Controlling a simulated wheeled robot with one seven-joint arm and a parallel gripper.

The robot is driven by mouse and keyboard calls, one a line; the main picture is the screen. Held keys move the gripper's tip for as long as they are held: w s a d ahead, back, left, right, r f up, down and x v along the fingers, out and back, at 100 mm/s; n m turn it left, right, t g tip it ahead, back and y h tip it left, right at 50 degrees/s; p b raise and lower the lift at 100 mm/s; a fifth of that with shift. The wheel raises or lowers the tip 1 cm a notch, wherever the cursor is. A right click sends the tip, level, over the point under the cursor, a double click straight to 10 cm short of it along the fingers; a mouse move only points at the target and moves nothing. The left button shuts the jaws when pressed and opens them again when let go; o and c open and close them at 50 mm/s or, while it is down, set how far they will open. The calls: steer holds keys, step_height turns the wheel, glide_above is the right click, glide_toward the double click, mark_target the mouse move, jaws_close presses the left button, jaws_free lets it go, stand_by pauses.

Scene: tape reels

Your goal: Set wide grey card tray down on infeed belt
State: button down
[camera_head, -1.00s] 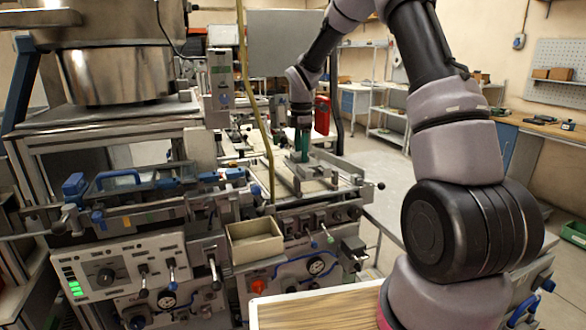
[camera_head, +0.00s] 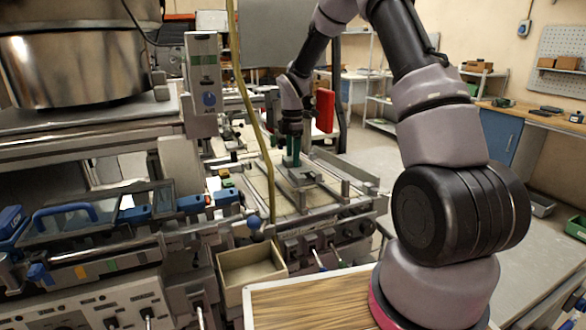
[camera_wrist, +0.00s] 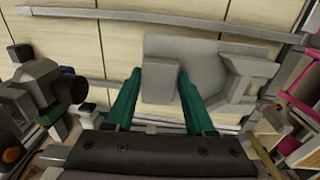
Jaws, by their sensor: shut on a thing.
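The wide grey card tray (camera_head: 306,176) is a flat grey plate with raised parts, over the pale infeed belt (camera_head: 258,181) in the head view. My gripper (camera_head: 291,161) points down at it with green fingers. In the wrist view, my gripper (camera_wrist: 159,76) is shut on an upright grey block of the tray (camera_wrist: 208,50). The tray lies flat above the pale panels of the belt (camera_wrist: 120,42). I cannot tell whether its underside touches the belt. The fingers and block hide part of it.
Metal rails (camera_head: 345,207) run along the belt's sides. A small open beige box (camera_head: 250,270) stands at the machine's front, beside a wood-topped surface (camera_head: 310,302). A yellow hose (camera_head: 252,120) hangs left of my gripper. A red object (camera_head: 325,110) stands behind it.

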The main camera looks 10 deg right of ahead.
steer(key=shift+f, duration=1.95)
steer(key=shift+c, duration=1.3)
jaws_free()
steer(key=shift+r, duration=0.1)
